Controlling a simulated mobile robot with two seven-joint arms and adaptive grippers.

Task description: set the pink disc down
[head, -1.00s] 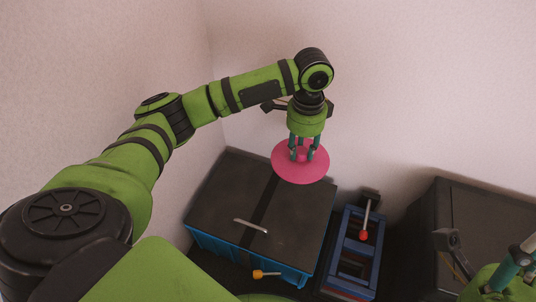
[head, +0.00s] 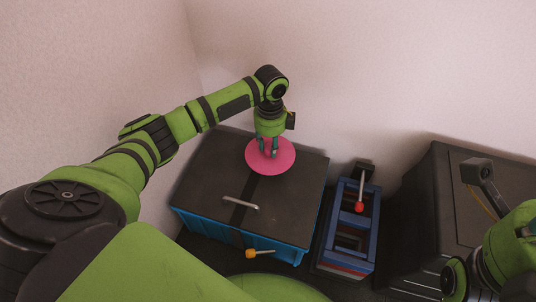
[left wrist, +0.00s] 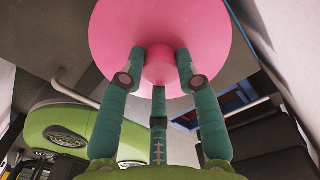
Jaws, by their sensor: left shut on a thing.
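The pink disc (head: 284,160) is a flat round plate with a pink knob at its middle. My left gripper (head: 268,152) is shut on that knob from above. In the left wrist view the gripper's teal fingers (left wrist: 160,80) close around the knob, and the disc (left wrist: 215,30) spreads out beyond them. The disc shows level over the far part of a dark lid on a blue box (head: 300,190). I cannot tell whether it touches the lid. My right arm shows at the right edge, but its fingers cannot be made out.
The lid carries a pale bar handle (head: 240,203). A yellow-tipped lever (head: 251,253) sticks out at the box's front. To the right stand a blue frame (head: 331,235) with a red-knobbed lever (head: 359,206), then a dark cabinet (head: 430,200). The wall is close behind.

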